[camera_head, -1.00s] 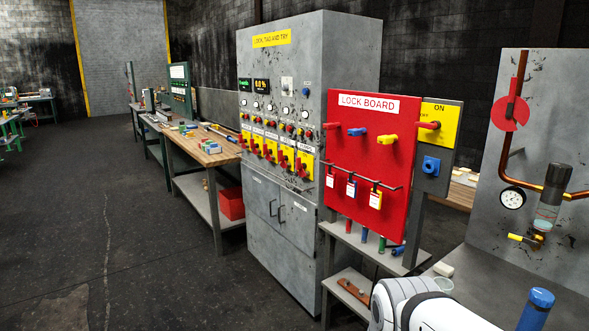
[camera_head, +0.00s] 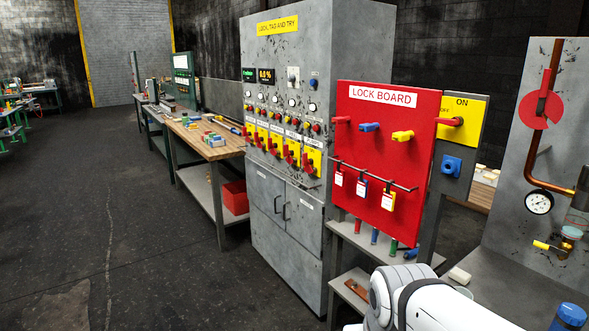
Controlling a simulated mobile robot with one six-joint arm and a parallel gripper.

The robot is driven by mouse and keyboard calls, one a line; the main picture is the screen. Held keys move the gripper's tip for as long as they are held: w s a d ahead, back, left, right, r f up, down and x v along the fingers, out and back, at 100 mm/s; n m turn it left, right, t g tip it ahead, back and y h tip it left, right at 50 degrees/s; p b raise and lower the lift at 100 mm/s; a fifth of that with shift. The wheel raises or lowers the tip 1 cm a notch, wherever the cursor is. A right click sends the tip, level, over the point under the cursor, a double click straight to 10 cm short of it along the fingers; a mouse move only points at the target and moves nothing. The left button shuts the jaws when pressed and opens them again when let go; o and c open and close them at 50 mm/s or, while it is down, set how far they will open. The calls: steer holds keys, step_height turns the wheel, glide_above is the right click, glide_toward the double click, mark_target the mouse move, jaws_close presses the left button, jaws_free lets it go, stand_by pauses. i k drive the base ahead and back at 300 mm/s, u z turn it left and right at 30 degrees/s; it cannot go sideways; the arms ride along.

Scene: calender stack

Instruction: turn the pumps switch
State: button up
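A grey cabinet (camera_head: 350,45) with a yellow "LOCK, TAG AND TRY" label stands in the middle of the head view. Across its front runs a row of several red-handled switches on yellow plates (camera_head: 314,160), with white labels above them. The labels are too small to read, so I cannot tell which switch is the pumps one. Another red-handled switch (camera_head: 450,121) sits on a yellow plate marked "ON", right of the lock board. My white arm shows at the bottom right. My gripper is outside the view.
A red lock board (camera_head: 375,140) with padlocks and tags stands right of the cabinet, partly in front of it. A wooden workbench (camera_head: 215,150) is at its left. A pipe panel (camera_head: 545,90) stands at the right.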

mark_target(306, 163)
steer(key=k, duration=0.6)
steer(key=u, duration=0.75)
steer(key=i, duration=1.05)
steer(key=u, duration=0.35)
steer(key=i, duration=1.3)
steer(key=z, duration=0.8)
steer(key=i, duration=0.45)
steer(key=z, duration=0.35)
steer(key=k, duration=0.7)
steer(key=z, duration=0.25)
steer(key=i, duration=0.7)
